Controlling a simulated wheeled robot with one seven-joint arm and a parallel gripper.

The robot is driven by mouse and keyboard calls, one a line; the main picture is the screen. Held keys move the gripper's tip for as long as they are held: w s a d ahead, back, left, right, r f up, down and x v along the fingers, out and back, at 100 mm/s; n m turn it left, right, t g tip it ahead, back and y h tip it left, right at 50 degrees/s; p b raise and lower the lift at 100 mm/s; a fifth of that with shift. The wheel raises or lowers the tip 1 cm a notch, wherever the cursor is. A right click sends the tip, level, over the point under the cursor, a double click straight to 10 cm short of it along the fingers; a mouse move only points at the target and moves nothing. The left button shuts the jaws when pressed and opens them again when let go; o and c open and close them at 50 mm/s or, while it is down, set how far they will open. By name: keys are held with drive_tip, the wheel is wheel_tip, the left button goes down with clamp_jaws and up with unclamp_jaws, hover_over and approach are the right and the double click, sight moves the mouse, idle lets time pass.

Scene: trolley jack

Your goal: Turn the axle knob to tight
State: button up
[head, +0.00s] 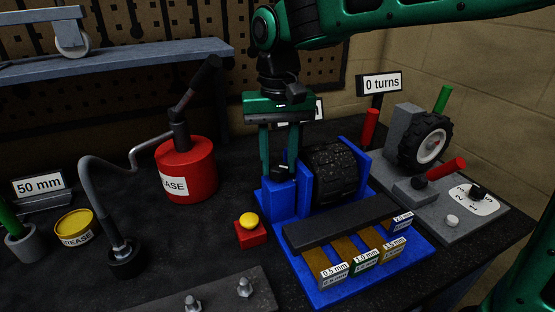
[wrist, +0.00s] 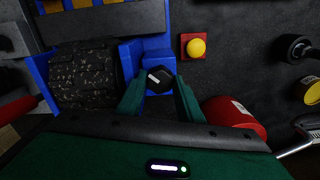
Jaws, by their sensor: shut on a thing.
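The axle knob (wrist: 159,80) is a dark knob with a white pointer mark, on a blue block beside the wheel in the wrist view. My gripper (wrist: 160,92) has its two green fingers on either side of the knob, shut on it. In the head view my gripper (head: 281,168) reaches straight down to the blue stand (head: 262,200), where the fingers mostly hide the knob. The dark, rough wheel (head: 335,172) sits between the stand's blue uprights. I cannot read any tight marking near the knob.
A red grease can (head: 186,168) stands to the left, and a yellow button (head: 248,220) on a red base is in front. A black bar and labelled gauges (head: 368,248) are in front of the wheel. A "0 turns" sign (head: 382,84) stands behind, a grey wheel rig (head: 440,212) right.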

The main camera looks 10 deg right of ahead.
sight(278, 165)
drive_tip(key=m, duration=0.4)
drive_tip(key=shift+w+m, duration=0.15)
drive_tip(key=shift+m, duration=2.45)
drive_tip(key=o, duration=1.1)
drive_tip(key=shift+c, duration=0.2)
drive_tip(key=shift+r, duration=0.1)
wheel_tip(278, 165, up, 10)
drive_tip(key=shift+r, duration=0.25)
